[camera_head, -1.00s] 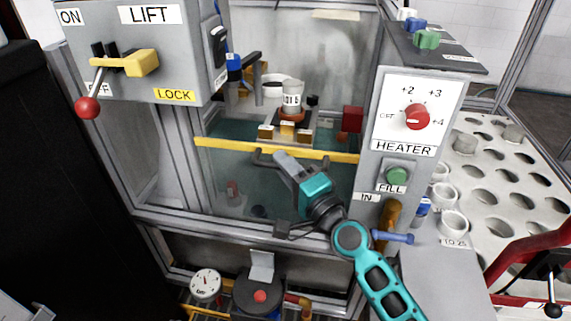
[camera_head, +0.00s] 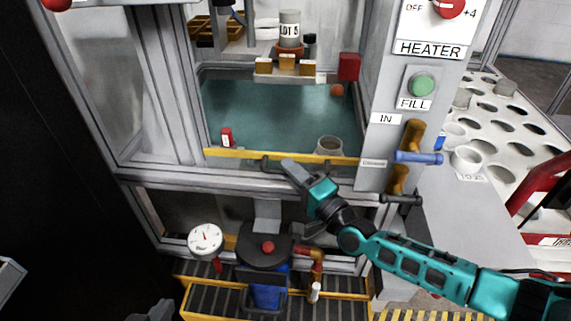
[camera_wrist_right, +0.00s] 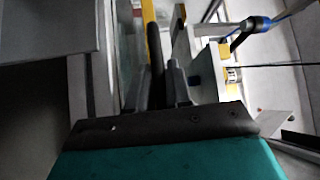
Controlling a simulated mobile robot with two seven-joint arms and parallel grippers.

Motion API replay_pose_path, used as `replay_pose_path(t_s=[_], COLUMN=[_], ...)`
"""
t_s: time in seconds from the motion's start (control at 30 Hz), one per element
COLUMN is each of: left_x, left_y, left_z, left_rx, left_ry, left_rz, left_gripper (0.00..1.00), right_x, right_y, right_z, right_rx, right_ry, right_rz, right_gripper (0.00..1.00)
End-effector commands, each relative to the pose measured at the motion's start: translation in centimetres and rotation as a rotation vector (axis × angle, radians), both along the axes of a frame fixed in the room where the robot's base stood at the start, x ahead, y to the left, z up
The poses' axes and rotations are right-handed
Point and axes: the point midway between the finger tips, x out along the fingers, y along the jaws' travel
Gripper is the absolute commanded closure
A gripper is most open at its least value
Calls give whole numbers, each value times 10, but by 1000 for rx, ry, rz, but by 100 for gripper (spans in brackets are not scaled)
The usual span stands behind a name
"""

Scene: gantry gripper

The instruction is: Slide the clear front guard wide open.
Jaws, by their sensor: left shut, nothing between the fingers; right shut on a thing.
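The clear front guard has a yellow top edge bar (camera_head: 232,154) with a dark handle below it. The bar now sits low, just above the grey front sill, and the opening above it shows the tank interior. My right gripper (camera_head: 290,168) is shut on the guard's handle, its arm coming in from the right. In the right wrist view, the dark handle (camera_wrist_right: 155,65) runs beside the fingers, with the yellow bar (camera_wrist_right: 153,22) beyond. The clear panel below the bar is mostly hidden.
Inside stand a LOT 5 canister (camera_head: 289,30) and a grey cup (camera_head: 329,146) near the bar. Right of the opening is a panel with a green FILL button (camera_head: 422,85) and a blue-handled valve (camera_head: 418,157). A gauge (camera_head: 206,239) and black-lidded pot (camera_head: 262,247) stand below.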

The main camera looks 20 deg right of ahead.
Motion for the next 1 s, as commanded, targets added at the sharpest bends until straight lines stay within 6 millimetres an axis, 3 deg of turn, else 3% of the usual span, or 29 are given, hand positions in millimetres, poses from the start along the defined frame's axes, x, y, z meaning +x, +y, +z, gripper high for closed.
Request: replay_pose_path(t_s=[0.47, 0.5, 0.63, 1.0], left_x=[0, 0, 0, 0], left_y=[-1, -1, -1, -1], left_z=[0, 0, 0, 3], left_rx=[-1, -1, -1, -2], left_ry=[0, 0, -1, -2], left_rz=[-2, -2, -2, 0], left_gripper=[100, 100, 100, 100], right_x=[-1, -1, -1, -7], right_y=[-1, -1, -1, -4], right_z=[-7, -7, -6, -6], right_rx=[-2, -3, -2, -1], right_ry=[5, 5, 4, 3], right_rz=[3, 3, 2, 2], right_gripper=[100, 77, 65, 62])
